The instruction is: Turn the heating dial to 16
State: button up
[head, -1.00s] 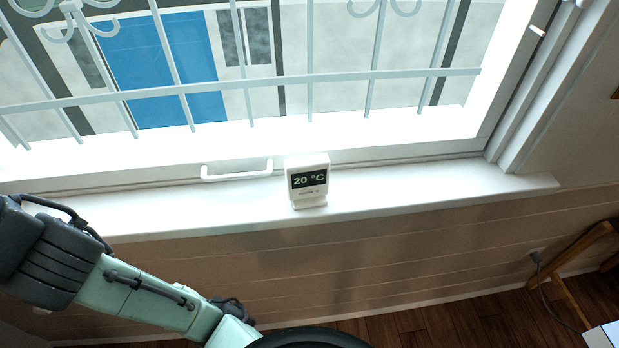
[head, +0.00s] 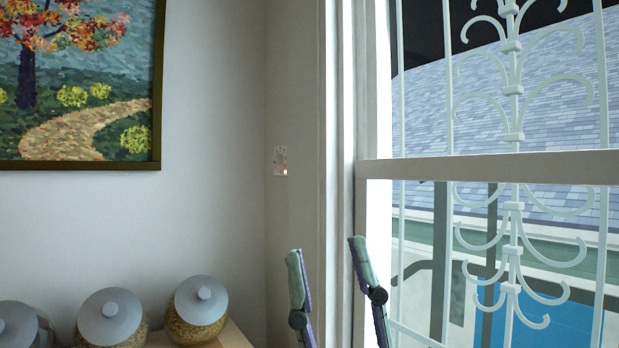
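A small pale wall plate (head: 281,160) with a small orange-lit spot near its bottom is on the wall between the picture and the window frame. It may be the heating dial, but it is too small for me to read any marks or setting. My gripper (head: 325,246) points up from the bottom of the head view, below and to the right of the plate. Its two fingers are wide apart with nothing between them. The rest of my arm is out of view.
Several lidded glass jars (head: 198,314) stand on a wooden surface (head: 232,335) at the lower left. A framed tree painting (head: 80,85) hangs at the upper left. A window with a white ornamental grille (head: 514,115) fills the right side. The wall around the plate is bare.

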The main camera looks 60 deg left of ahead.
aim_at(277, 159)
jog(key=u, duration=2.05)
